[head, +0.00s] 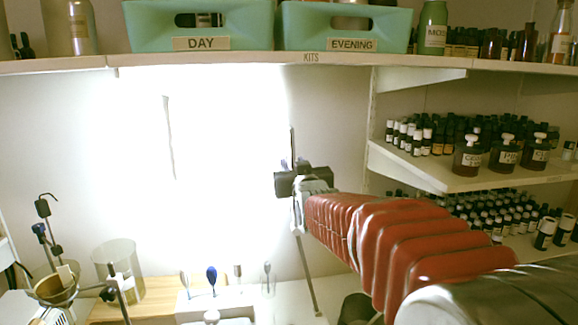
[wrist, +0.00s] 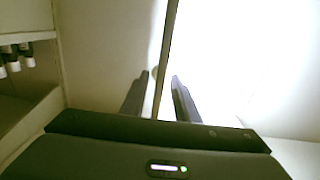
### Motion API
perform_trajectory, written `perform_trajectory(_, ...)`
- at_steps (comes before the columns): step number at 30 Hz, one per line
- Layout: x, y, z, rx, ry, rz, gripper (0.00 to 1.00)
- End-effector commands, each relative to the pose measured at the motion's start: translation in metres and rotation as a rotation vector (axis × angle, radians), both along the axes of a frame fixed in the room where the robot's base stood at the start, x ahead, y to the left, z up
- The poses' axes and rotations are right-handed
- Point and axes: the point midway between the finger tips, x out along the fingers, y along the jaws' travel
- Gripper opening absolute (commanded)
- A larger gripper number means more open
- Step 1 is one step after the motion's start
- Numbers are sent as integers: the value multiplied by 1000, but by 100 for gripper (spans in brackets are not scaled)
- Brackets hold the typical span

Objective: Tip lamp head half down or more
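A white glare (head: 225,120) fills the back wall below the shelf in the head view, and I cannot make out the lamp head in it. A thin dark edge (head: 168,138) shows inside the glare. A thin upright pole (head: 308,275) stands by my gripper (head: 291,165) and leans slightly. In the wrist view the pole (wrist: 168,40) runs between the two fingers of my gripper (wrist: 160,78). The fingers are apart, with a narrow gap visible on each side of the pole. Whether the pole belongs to the lamp cannot be told.
Above is a shelf (head: 340,62) with green DAY (head: 240,22) and EVENING (head: 300,28) bins. Shelves of bottles (head: 470,150) stand at right. A glass beaker (head: 120,265), a clamp stand (head: 45,215) and a white rack (head: 215,303) with droppers stand low at left and centre.

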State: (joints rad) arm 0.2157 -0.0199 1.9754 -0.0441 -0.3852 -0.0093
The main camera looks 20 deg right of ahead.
Motion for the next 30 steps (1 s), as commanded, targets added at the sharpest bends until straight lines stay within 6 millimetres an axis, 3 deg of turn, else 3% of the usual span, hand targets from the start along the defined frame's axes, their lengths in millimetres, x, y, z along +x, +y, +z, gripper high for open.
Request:
perform_trajectory(13,0,-1,0,0,0,-1,1)
perform_trajectory(30,0,1,0,0,0,-1,0)
